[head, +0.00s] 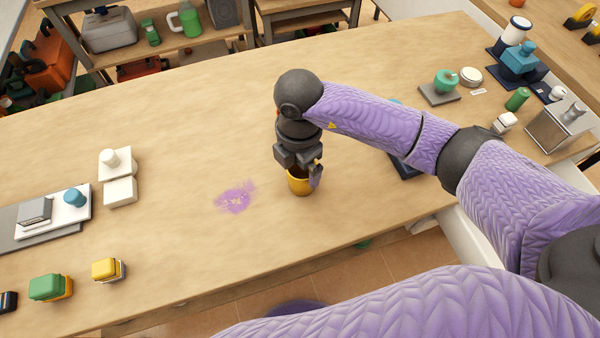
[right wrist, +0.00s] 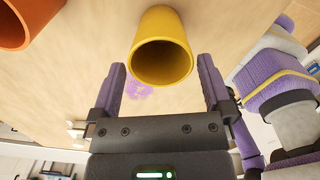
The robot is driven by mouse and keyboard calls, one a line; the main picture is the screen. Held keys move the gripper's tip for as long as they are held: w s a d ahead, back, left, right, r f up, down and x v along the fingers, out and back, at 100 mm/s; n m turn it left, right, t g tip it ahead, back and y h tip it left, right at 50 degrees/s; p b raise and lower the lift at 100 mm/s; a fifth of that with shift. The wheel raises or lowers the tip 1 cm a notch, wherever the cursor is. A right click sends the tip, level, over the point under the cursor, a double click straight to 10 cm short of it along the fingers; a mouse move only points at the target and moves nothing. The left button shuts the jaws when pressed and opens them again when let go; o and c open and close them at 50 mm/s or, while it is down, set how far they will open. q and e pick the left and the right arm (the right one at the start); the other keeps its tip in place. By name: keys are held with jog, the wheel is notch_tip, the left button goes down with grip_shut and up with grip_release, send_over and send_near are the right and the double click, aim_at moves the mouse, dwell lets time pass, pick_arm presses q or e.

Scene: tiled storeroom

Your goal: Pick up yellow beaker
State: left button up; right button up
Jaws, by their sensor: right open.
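The yellow beaker (head: 299,186) stands on the wooden table, partly hidden by my right gripper in the head view. In the right wrist view the beaker (right wrist: 162,48) shows its open mouth facing the camera, ahead of and between the two fingers. My right gripper (head: 312,170) is over the beaker in the head view, pointing down. Its fingers are apart in the right wrist view (right wrist: 161,80), and I cannot tell whether either touches the beaker. My left gripper is not in view.
A purple stain (head: 236,198) marks the table left of the beaker. An orange cylindrical thing (right wrist: 24,20) shows near the beaker in the right wrist view. White blocks (head: 119,192) stand at the left, a yellow block (head: 105,269) at the front left. The table's middle is otherwise mostly clear.

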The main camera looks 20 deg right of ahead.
aim_at(302, 176)
jog(key=f, duration=0.1)
jog(key=f+b, duration=0.1)
jog(key=f, duration=0.1)
jog(key=f+b, duration=0.1)
jog(key=f, duration=0.1)
jog(key=shift+d, duration=0.25)
jog(key=shift+c, duration=0.7)
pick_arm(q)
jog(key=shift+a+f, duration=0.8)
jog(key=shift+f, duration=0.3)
pick_arm(e)
jog(key=c, duration=1)
